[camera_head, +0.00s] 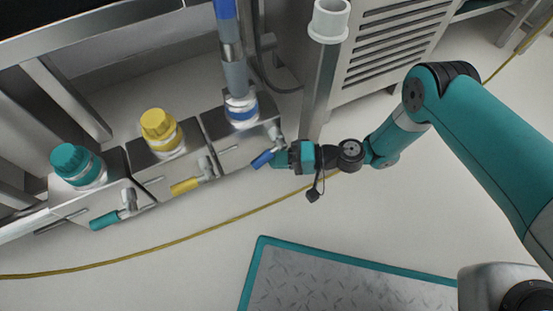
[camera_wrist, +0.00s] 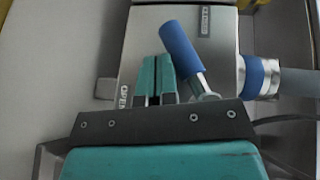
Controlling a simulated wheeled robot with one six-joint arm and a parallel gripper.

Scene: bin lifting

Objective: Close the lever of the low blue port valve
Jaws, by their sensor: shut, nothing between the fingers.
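The blue port valve has a lever with a blue sleeve (camera_head: 262,159) on a metal stem, low on the front of the right-hand steel box. In the wrist view the blue lever (camera_wrist: 180,46) tilts up and to the left, between a label reading OPEN (camera_wrist: 123,97) at lower left and a second label (camera_wrist: 205,20), seemingly CLOSED, at upper right. My gripper (camera_wrist: 156,75) is shut and empty, its teal fingers just left of the lever and its stem. I cannot tell whether they touch. In the head view my gripper (camera_head: 283,158) is at the lever's right end.
A grey hose (camera_head: 234,75) runs into the blue-banded port (camera_head: 242,110). Yellow (camera_head: 186,185) and teal (camera_head: 105,220) levers sit on the boxes to the left. A grey post (camera_head: 320,90) stands close behind my gripper.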

